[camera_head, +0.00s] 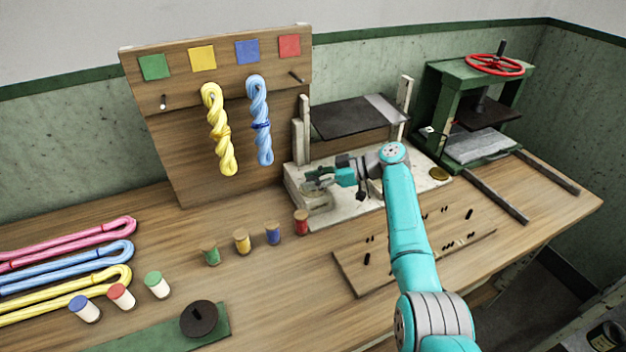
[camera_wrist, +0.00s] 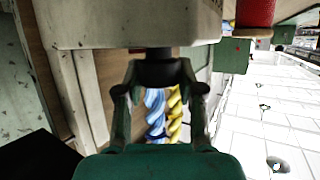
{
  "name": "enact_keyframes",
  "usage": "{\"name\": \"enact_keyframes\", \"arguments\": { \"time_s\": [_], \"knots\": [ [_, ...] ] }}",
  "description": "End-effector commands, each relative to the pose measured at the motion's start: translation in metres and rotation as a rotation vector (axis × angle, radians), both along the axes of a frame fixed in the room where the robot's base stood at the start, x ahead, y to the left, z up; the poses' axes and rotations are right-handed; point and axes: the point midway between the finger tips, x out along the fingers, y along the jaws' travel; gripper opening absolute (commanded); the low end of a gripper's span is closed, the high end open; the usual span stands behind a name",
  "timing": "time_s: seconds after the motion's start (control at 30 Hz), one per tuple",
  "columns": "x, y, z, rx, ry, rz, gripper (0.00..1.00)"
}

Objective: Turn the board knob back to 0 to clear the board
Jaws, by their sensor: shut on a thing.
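My gripper (camera_head: 312,180) is at the left front of a white machine base (camera_head: 350,199), low over its top. In the wrist view my gripper (camera_wrist: 158,76) has both fingers closed around a short dark knob (camera_wrist: 158,54) that joins the pale machine body (camera_wrist: 130,22). The fingers cover the sides of the knob. I see no readable scale or 0 mark, so its setting cannot be told. In the head view the knob is hidden by the gripper.
Several spools stand along the base's left, the red one (camera_head: 301,222) closest. Yellow (camera_head: 219,130) and blue (camera_head: 260,120) skeins hang on a wooden board (camera_head: 180,150) behind. A slotted wooden plate (camera_head: 350,272) lies in front. A green press (camera_head: 445,100) stands right.

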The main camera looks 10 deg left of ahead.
Motion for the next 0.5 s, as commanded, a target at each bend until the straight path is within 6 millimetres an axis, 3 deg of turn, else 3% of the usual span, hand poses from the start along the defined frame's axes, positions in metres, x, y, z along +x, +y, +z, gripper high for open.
{"name": "enact_keyframes", "arguments": {
  "time_s": [0.5],
  "knots": [
    [-0.0007,0.0001,-0.0022,-0.003,0.003,0.104,0.03]
  ]
}}
